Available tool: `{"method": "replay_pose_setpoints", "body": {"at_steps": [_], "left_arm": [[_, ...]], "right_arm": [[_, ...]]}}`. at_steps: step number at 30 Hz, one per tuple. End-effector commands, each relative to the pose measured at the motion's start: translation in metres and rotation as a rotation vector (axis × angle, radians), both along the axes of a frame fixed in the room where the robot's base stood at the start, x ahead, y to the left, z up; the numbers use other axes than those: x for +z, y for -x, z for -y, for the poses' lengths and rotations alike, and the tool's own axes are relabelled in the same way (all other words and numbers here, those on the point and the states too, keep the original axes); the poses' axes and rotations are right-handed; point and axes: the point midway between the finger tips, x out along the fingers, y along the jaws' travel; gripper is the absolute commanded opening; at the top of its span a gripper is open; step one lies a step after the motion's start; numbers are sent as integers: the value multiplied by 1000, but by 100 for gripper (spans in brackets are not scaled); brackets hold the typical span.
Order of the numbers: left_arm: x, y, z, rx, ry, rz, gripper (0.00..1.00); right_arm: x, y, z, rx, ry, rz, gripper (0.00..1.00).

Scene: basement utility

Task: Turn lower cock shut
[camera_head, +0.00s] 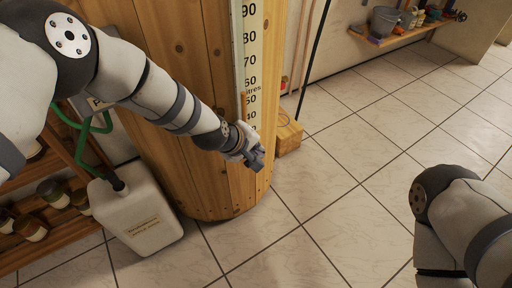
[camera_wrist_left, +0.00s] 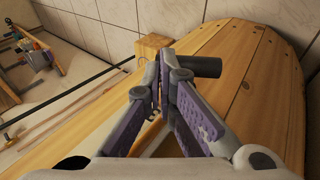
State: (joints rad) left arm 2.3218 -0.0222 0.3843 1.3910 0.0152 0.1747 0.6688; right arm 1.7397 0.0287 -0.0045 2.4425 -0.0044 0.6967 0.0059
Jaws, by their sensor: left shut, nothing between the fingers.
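A tall wooden vat (camera_head: 190,60) carries a litre scale (camera_head: 250,60) on its front. My left gripper (camera_head: 257,160) is at the lower end of this scale, close to the vat wall. In the left wrist view its purple-padded fingers (camera_wrist_left: 163,72) are together with nothing between them. A short dark grey cylinder (camera_wrist_left: 200,66) lies just right of the fingertips, partly behind them. It may be part of the lower cock; contact with the fingers cannot be told. In the head view the gripper hides that spot. My right gripper is out of view.
A wooden block (camera_head: 289,138) stands beside the vat with a dark pole (camera_head: 314,55) nearby. A white canister (camera_head: 135,212) with a green hose stands at the left by a jar rack (camera_head: 60,240). A shelf (camera_head: 388,38) is on the wall. The tiled floor right of the vat is clear.

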Motion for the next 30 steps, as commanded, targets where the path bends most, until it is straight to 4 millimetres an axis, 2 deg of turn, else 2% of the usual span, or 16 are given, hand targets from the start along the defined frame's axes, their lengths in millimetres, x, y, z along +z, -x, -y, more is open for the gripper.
{"method": "replay_pose_setpoints", "body": {"at_steps": [30], "left_arm": [[0, -6, 8, -1, 3, 7, 0]], "right_arm": [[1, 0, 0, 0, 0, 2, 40]]}}
